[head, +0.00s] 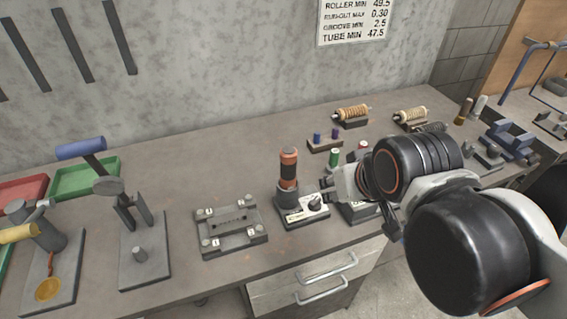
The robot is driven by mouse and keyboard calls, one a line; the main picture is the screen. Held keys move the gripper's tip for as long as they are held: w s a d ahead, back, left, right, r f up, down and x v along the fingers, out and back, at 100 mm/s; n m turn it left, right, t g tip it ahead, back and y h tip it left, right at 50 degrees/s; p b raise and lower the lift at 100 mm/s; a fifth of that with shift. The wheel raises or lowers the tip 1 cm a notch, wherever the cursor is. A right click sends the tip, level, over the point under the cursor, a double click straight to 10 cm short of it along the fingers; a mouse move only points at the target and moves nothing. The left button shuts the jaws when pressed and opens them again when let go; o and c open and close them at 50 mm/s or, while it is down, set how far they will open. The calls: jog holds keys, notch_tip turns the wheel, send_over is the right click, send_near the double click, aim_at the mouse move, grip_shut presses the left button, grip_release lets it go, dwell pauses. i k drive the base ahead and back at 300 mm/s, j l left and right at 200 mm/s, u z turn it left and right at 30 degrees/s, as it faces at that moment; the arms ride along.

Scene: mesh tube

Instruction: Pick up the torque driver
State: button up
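An upright tool with an orange and black grip (289,168), which looks like the torque driver, stands in a grey holder on the workbench (190,165).
A grey fixture plate (231,246) lies left of the tool. Farther left stand a lever press with a blue handle (80,148) and a green tray (88,178). Behind my gripper are a small rack (325,145) and wound rollers (352,113). Drawers (318,280) are below the front edge.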

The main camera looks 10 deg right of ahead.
aim_at(288, 154)
jog(key=l+u, duration=0.45)
jog(key=k+l+u, duration=0.2)
jog(key=l+u, duration=0.2)
